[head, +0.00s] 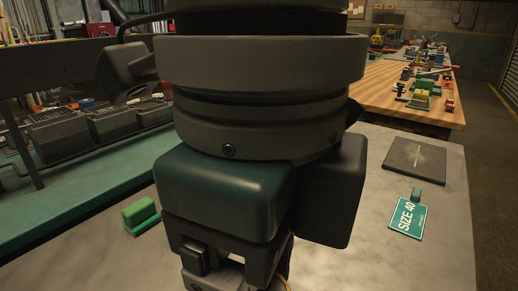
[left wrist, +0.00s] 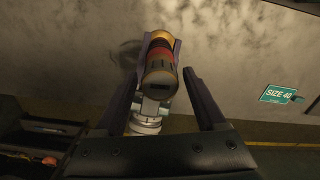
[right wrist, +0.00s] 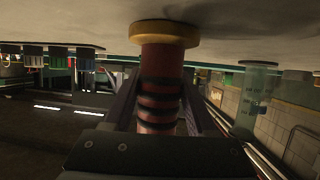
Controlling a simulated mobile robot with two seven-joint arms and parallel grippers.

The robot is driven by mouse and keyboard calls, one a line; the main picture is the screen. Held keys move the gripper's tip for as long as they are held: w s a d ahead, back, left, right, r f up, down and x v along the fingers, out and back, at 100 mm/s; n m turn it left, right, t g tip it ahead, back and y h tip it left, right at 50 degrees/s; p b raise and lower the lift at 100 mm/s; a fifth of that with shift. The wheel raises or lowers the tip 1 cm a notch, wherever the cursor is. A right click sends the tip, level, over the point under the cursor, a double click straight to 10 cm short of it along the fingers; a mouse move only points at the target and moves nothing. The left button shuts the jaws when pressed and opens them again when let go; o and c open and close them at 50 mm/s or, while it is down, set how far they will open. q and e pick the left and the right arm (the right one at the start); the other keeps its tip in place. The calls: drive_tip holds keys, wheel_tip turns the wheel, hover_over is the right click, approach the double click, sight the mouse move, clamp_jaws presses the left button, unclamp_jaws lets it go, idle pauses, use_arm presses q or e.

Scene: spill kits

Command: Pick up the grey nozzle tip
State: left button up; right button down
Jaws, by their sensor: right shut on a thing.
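In the left wrist view, a banded cylinder with a dark grey near end (left wrist: 160,76), then red and yellow, shows in line with the gap of my left gripper (left wrist: 162,88). I cannot tell whether the grey part is the nozzle tip. My left gripper's fingers are spread apart, not visibly touching it. In the right wrist view, my right gripper (right wrist: 160,108) is shut on a red ribbed part (right wrist: 160,85) with a yellow flange (right wrist: 163,32), close to the table surface. In the head view, one of my arms hides the middle of the table and the work there.
A translucent cylinder (right wrist: 256,92) shows in the right wrist view. A wooden bench (head: 375,95) stands behind.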

use_arm(q)
clamp_jaws()
idle(0.3)
wheel_tip(320, 180, up, 10)
drive_tip(key=shift+r, duration=0.1)
use_arm(e)
drive_tip(key=shift+c, duration=0.6)
unclamp_jaws()
